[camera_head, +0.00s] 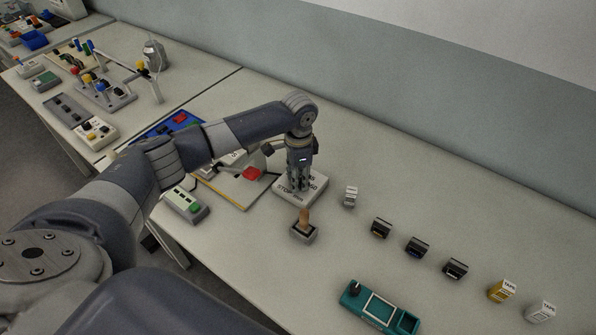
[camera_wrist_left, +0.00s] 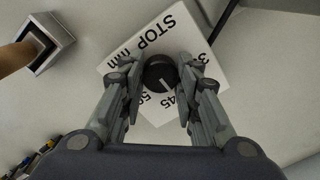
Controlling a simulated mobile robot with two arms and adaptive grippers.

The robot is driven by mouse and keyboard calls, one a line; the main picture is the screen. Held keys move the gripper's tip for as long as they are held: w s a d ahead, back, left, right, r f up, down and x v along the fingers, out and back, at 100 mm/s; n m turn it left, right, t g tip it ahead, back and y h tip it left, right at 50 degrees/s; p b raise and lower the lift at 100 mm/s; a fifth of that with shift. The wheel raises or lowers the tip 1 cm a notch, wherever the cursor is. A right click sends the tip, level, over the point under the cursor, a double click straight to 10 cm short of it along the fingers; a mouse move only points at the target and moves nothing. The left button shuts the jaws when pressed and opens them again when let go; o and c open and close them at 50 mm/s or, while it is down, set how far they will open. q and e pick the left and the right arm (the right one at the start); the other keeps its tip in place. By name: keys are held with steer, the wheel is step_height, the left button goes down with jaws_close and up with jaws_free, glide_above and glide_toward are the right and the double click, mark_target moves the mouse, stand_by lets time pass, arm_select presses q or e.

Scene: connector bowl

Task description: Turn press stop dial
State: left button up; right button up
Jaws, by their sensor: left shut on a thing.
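The stop dial is a white box (camera_head: 312,196) with black lettering on the table, under my left gripper in the head view. In the left wrist view the box (camera_wrist_left: 172,38) reads STOP and bears numbers around a round black knob (camera_wrist_left: 159,75) with a light pointer line. My left gripper (camera_head: 298,186) points straight down over the box. In the left wrist view the fingers of the left gripper (camera_wrist_left: 158,80) stand on both sides of the knob and are shut on it. In the head view the gripper hides the knob. My right gripper is not in view.
A small box with a wooden handle (camera_head: 304,221) stands just in front of the dial box. A small white block (camera_head: 350,196), several dark blocks and a teal device (camera_head: 378,307) lie to the right. A board with a red part (camera_head: 250,174) is close on the left.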

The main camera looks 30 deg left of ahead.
arm_select(q)
steer(key=m+p, duration=0.1)
steer(key=m, duration=0.2)
steer(key=shift+r, duration=0.15)
steer(key=shift+m+p, duration=0.45)
steer(key=shift+m, duration=0.25)
steer(key=o, duration=1.1)
step_height(320, 180, up, 12)
steer(key=shift+s+d+f, duration=0.1)
steer(key=shift+s, duration=0.05)
